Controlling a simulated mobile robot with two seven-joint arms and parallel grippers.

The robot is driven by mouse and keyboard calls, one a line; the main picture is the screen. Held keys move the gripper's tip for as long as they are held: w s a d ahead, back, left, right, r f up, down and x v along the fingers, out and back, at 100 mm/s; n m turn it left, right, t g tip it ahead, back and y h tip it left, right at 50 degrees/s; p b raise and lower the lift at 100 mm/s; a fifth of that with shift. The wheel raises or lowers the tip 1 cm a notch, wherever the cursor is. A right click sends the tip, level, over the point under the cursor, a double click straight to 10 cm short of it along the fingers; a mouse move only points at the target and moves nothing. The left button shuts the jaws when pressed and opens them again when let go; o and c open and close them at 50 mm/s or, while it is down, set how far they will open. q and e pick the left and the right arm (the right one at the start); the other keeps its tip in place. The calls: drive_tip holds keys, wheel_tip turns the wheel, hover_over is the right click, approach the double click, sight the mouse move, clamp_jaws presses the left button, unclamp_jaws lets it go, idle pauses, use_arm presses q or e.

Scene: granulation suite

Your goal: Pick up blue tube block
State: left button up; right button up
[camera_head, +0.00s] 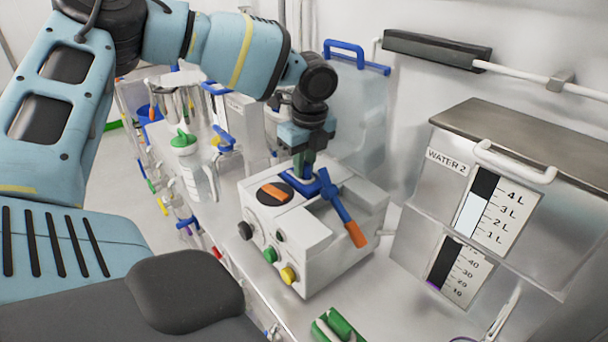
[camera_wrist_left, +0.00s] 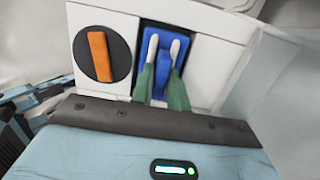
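The blue tube block (camera_wrist_left: 160,73) sits in a dark recess of the white machine in the left wrist view. It also shows in the head view on top of the machine (camera_head: 312,187). My left gripper (camera_head: 308,172) points down at it from above. In the left wrist view the green fingers with pale tips (camera_wrist_left: 164,48) lie over the block, close together, one on each side of its raised middle part. I cannot tell whether they press on it. The block looks seated in the recess. My right gripper is not in view.
The white machine (camera_head: 318,258) carries an orange knob (camera_head: 274,193) and a blue lever with an orange end (camera_head: 356,234). A clear jug with a green lid (camera_head: 185,142) stands to its left. A steel water tank (camera_head: 530,170) is at the right, and a green item (camera_head: 335,325) lies in front.

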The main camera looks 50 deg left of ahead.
use_arm(q)
clamp_jaws()
drive_tip(key=shift+r, duration=0.1)
